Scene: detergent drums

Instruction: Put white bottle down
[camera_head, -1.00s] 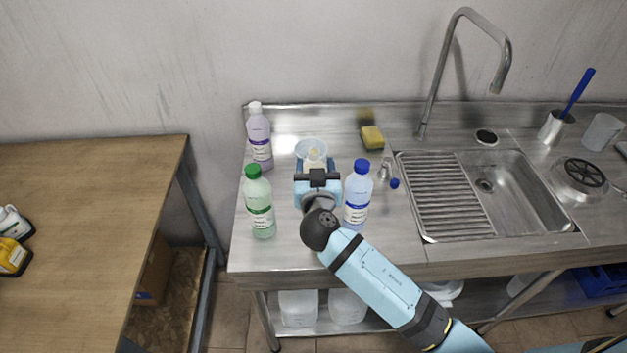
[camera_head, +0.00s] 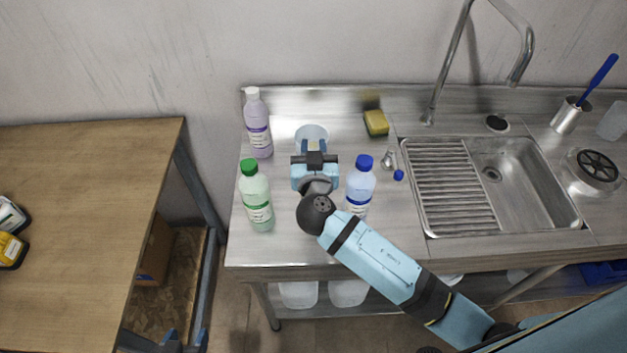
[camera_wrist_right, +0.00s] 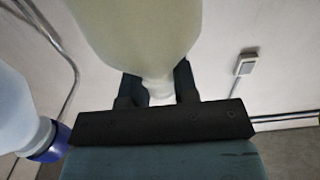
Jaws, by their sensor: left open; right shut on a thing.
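My right gripper (camera_head: 316,160) is shut on the neck of the white bottle (camera_wrist_right: 140,30), over the left part of the steel counter (camera_head: 290,255). In the head view the gripper hides most of this bottle; only a pale top (camera_head: 317,144) shows. In the right wrist view the fingers (camera_wrist_right: 160,88) close around its narrow neck. I cannot tell whether its base touches the counter.
A green-capped bottle (camera_head: 257,200) stands left of my right gripper, a blue-capped bottle (camera_head: 360,188) close on its right. A sponge (camera_head: 376,123) and sink (camera_head: 525,185) lie right. Counter's front-left strip is clear.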

